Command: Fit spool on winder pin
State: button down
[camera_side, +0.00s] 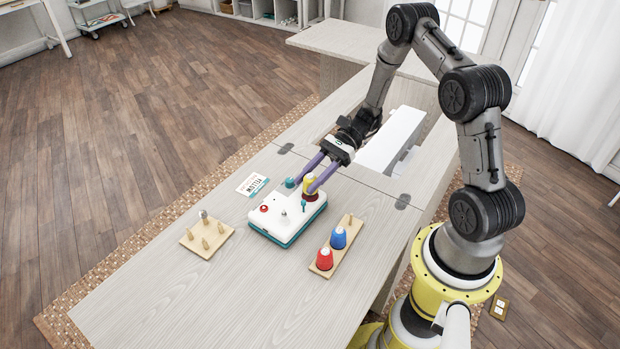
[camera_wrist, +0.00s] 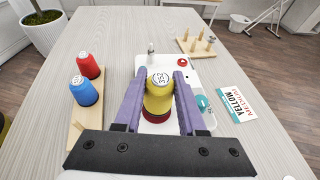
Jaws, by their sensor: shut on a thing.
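The yellow spool (camera_side: 310,184) stands upright between the purple fingers of my gripper (camera_side: 308,186), which is shut on it. In the wrist view the spool (camera_wrist: 158,98) shows a label on top and a dark red part at its bottom. The spool is at the back right of the white winder (camera_side: 270,222) with its teal base. Small posts rise from the winder's top, including a metal one (camera_wrist: 151,48). The pin under the spool is hidden, and I cannot tell whether the spool's bottom touches the winder.
A wooden rack (camera_side: 345,238) holds a red spool (camera_side: 324,258) and a blue spool (camera_side: 338,237). A wooden board with pegs (camera_side: 207,238) stands left of the winder. A white machine (camera_side: 393,140) is behind. The front tabletop is clear.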

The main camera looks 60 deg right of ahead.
jog(key=shift+f, duration=0.75)
dwell(0.9)
jog(key=shift+c, duration=2)
grip_release()
jog(key=v, duration=1.4)
jog(key=shift+a, duration=0.1)
